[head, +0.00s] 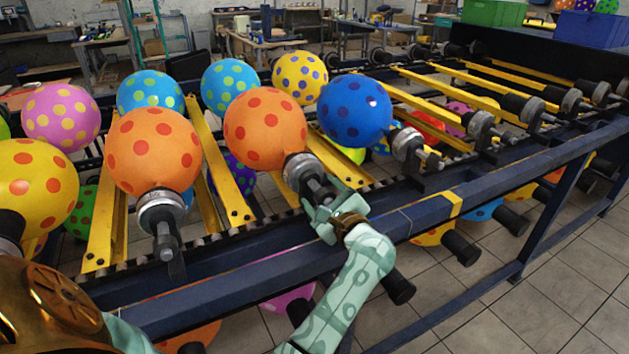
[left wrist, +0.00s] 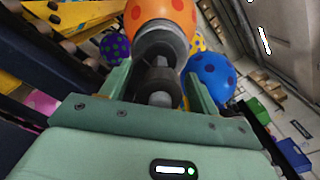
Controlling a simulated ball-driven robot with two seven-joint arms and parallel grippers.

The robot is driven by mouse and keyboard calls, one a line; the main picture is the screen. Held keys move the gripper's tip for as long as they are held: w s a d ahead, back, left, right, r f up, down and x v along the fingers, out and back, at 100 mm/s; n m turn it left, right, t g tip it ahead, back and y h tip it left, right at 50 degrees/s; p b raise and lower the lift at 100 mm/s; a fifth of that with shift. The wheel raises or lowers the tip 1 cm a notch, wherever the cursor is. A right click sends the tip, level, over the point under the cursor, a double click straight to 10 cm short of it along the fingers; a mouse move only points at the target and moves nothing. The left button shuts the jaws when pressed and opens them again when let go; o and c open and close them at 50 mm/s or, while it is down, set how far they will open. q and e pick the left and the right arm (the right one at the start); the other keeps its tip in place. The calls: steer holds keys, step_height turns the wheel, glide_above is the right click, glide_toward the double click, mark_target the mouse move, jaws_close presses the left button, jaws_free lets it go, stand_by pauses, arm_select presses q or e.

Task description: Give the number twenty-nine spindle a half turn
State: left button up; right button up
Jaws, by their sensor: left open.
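An orange balloon with red dots (head: 265,129) sits on a spindle with a grey metal collar and dark shaft (head: 302,172). My left gripper (head: 322,194) is at the outer end of this spindle, jaws open. In the left wrist view the spindle's dark end (left wrist: 160,88) lies between the two green fingers (left wrist: 160,80), with gaps at the sides, and the orange balloon (left wrist: 160,14) is beyond it. I can read no number on any spindle, so I cannot tell which is twenty-nine. My right gripper is not in view.
A blue spotted balloon (head: 354,111) on its own spindle (head: 411,148) is to the right, another orange balloon (head: 153,150) to the left. The dark blue rail (head: 420,215) runs under my wrist. More balloons and spindle ends hang below. Tiled floor at lower right is clear.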

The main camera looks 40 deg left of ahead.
arm_select(q)
steer(key=shift+w+a, duration=0.15)
steer(key=shift+a, duration=0.2)
steer(key=shift+c, duration=0.9)
steer(key=c, duration=0.8)
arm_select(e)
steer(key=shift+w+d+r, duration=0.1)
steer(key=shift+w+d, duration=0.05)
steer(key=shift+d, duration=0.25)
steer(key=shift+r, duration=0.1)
